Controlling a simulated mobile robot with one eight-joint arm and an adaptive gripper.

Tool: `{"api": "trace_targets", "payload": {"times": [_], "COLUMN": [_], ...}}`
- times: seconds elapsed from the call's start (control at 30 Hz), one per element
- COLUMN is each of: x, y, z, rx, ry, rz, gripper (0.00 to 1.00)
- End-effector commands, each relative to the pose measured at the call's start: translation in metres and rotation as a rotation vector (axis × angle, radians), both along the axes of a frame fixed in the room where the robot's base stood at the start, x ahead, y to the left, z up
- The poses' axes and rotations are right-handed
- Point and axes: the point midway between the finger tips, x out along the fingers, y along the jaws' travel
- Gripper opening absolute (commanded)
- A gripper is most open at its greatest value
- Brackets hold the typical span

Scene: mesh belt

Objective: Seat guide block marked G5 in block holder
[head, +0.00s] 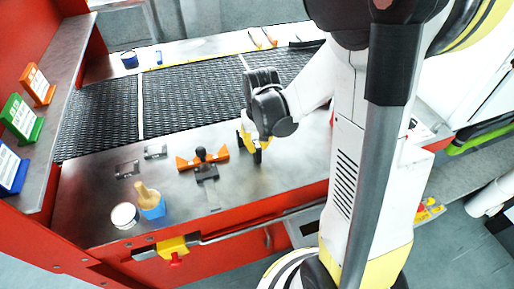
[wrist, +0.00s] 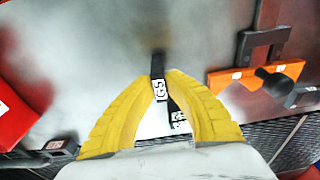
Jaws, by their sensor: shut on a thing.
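My gripper (head: 252,146) points down over the metal bench top, right of the orange and black fixture. Its yellow fingers (wrist: 158,95) are shut on the guide block (wrist: 159,86), a narrow dark block with a white label reading G5. A second white label (wrist: 179,120) shows between the fingers, too small to read. In the head view the held block is mostly hidden by the fingers. The orange fixture with a black knob (head: 203,155) stands apart from the gripper; it also shows in the wrist view (wrist: 255,75). I cannot tell for sure whether it is the block holder.
Two small grey plates (head: 127,169) lie left of the fixture. A blue cup with a tan-handled tool (head: 151,203) and a white-topped tin (head: 124,215) stand at the front left. The black mesh belt (head: 185,95) runs behind. Coloured label stands (head: 21,118) line the left shelf.

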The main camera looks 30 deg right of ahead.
Motion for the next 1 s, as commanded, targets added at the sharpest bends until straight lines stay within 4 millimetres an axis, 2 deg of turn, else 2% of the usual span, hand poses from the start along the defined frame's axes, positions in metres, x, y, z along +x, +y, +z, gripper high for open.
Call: {"api": "trace_targets", "payload": {"times": [0.17, 0.33, 0.7, 0.83, 1.0], "x": [0.000, -0.001, -0.049, -0.059, -0.065], "y": [0.000, -0.001, -0.072, -0.087, -0.096], "z": [0.015, 0.047, 0.093, 0.103, 0.109], "rx": [0.000, 0.000, 0.000, -0.001, 0.000], "ry": [0.000, 0.000, 0.000, 0.000, 0.000], "rz": [0.000, -0.001, -0.006, -0.003, 0.000], "gripper": [0.00, 0.00, 0.00, 0.00, 0.00]}}
